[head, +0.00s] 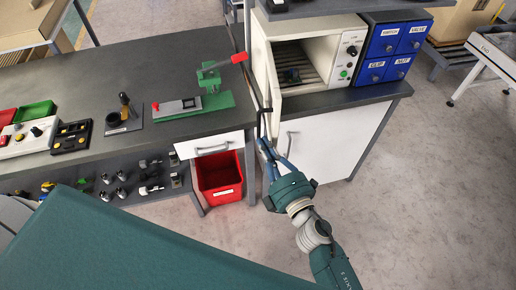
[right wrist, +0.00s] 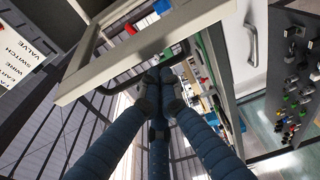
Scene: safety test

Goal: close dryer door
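The dryer (head: 345,52) is a white box on the counter with a control panel and a rack inside. Its door (head: 261,62) stands open on the left, swung out toward me, and also shows in the right wrist view (right wrist: 78,72). A dark bar handle (right wrist: 122,80) is on the door. My right gripper (head: 264,143) is at the lower end of the door, by the handle. In the right wrist view its blue fingers (right wrist: 163,76) come together at the handle. Whether the bar is between them is hard to see. My left gripper is out of view.
Blue labelled drawers (head: 393,47) stand right of the dryer. A white cabinet (head: 335,140) is below it. A workbench (head: 150,75) with a green press (head: 213,80) is at left, with a red bin (head: 219,178) underneath.

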